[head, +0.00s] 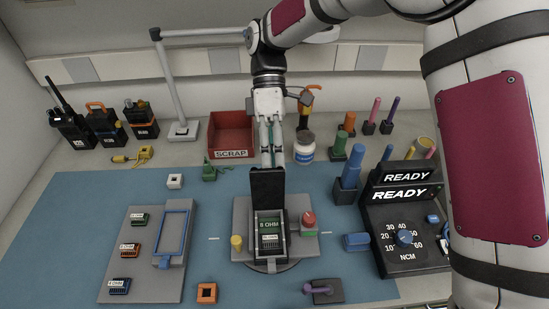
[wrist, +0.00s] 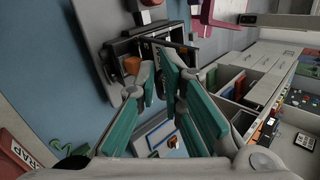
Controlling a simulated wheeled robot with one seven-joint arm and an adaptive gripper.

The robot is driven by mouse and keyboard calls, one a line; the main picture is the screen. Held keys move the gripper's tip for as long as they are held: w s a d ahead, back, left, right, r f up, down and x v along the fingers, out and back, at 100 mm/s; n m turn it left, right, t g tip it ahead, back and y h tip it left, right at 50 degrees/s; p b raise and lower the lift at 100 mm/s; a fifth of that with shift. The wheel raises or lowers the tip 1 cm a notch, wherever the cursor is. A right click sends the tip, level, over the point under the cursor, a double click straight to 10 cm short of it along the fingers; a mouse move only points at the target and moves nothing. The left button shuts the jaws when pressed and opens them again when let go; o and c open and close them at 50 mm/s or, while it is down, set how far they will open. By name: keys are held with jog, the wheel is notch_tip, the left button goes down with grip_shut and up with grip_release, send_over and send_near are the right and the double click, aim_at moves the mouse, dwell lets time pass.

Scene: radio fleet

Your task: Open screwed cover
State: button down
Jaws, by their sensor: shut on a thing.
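A black radio case (head: 270,237) sits in the grey fixture (head: 244,217), its inside showing a green "8 OHM" module (head: 269,231). Its black cover (head: 267,190) stands raised at the far side of the case. My gripper (head: 268,164) comes down from above and behind, its fingers at the cover's upper edge and shut on it. In the wrist view, my teal-padded fingers (wrist: 160,72) reach to the dark cover edge (wrist: 170,42), beside the open case. The fingers partly hide the case there, and I cannot make out any screws.
A yellow peg (head: 236,243) and a red button (head: 309,218) flank the case. A grey tray (head: 143,262) with several modules lies left. The red SCRAP bin (head: 231,133) stands behind, and a black READY unit (head: 403,232) stands right.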

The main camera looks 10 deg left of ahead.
jog(key=c, duration=1.7)
grip_release()
jog(key=shift+s+a+f, duration=0.1)
jog(key=shift+s+f, duration=0.1)
jog(key=shift+f, duration=0.3)
jog(key=shift+r, duration=0.1)
jog(key=shift+a+r, duration=0.15)
jog(key=shift+w+r, duration=0.1)
jog(key=v, duration=0.7)
jog(key=shift+w+d+r, duration=0.2)
jog(key=shift+w+d, duration=0.05)
jog(key=shift+w, duration=0.1)
jog(key=shift+s+d, duration=0.1)
